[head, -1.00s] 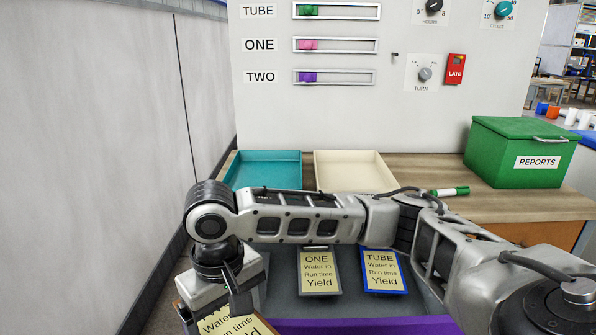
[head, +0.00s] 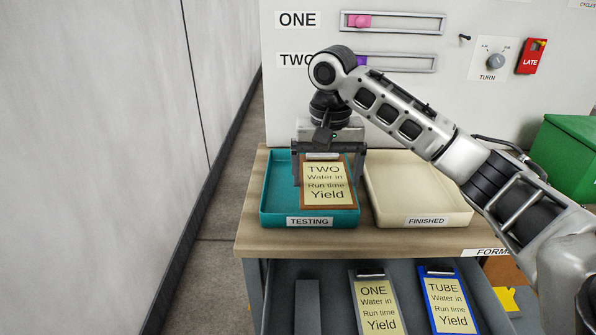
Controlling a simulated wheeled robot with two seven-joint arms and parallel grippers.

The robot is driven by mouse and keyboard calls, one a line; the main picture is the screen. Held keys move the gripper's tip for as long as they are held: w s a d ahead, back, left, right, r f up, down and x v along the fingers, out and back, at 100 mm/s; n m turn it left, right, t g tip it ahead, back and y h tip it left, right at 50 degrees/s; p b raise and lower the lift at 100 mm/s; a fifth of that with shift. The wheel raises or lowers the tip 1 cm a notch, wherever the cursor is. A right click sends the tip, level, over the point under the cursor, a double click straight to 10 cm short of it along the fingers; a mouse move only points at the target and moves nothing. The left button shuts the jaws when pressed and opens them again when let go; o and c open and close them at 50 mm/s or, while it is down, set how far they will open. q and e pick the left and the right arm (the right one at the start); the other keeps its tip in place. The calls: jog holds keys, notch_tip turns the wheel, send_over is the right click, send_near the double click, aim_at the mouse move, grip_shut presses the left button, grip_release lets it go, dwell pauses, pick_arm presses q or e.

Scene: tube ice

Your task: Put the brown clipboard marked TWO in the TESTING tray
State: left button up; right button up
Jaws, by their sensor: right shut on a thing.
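The brown clipboard marked TWO (head: 326,185) is over the teal TESTING tray (head: 268,201), its yellow sheet facing me and its clip at the top. My right gripper (head: 323,160) is shut on the clipboard near its clip end. The clipboard lies within the tray's outline in the picture; I cannot tell whether it touches the tray floor. The gripper and arm hide part of the tray's back. My left gripper is not in view.
The cream FINISHED tray (head: 415,190) is empty beside the TESTING tray. An open drawer (head: 308,300) below holds the grey ONE clipboard (head: 377,303) and the blue TUBE clipboard (head: 448,303). The panel with sliders (head: 395,62) stands behind. A green box (head: 565,155) is at right.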

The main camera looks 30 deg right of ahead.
aim_at(317, 164)
jog(key=w+f+b, duration=0.1)
jog(key=w, duration=0.1)
jog(key=w+d+f+b, duration=0.1)
jog(key=w, duration=0.1)
jog(key=w+d+f+b, duration=0.1)
jog(key=w, duration=0.1)
jog(key=shift+w+d+f, duration=0.15)
jog(key=shift+w+d, duration=0.1)
jog(key=shift+w, duration=0.1)
jog(key=shift+w+d+p, duration=0.3)
jog(key=shift+w+p, duration=0.05)
jog(key=shift+w, duration=0.45)
jog(key=w+f, duration=0.1)
jog(key=w+d+f, duration=0.1)
jog(key=w+f, duration=0.2)
jog(key=f, duration=0.1)
jog(key=shift+w+d+f, duration=0.15)
jog(key=shift+d+f, duration=0.05)
jog(key=shift+d, duration=0.05)
jog(key=shift+w+d+f+b, duration=0.15)
jog(key=shift+w+f+b, duration=0.15)
jog(key=shift+f, duration=0.1)
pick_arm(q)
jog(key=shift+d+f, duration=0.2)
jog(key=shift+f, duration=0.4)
pick_arm(e)
jog(key=shift+f, duration=1.55)
jog(key=shift+f, duration=0.1)
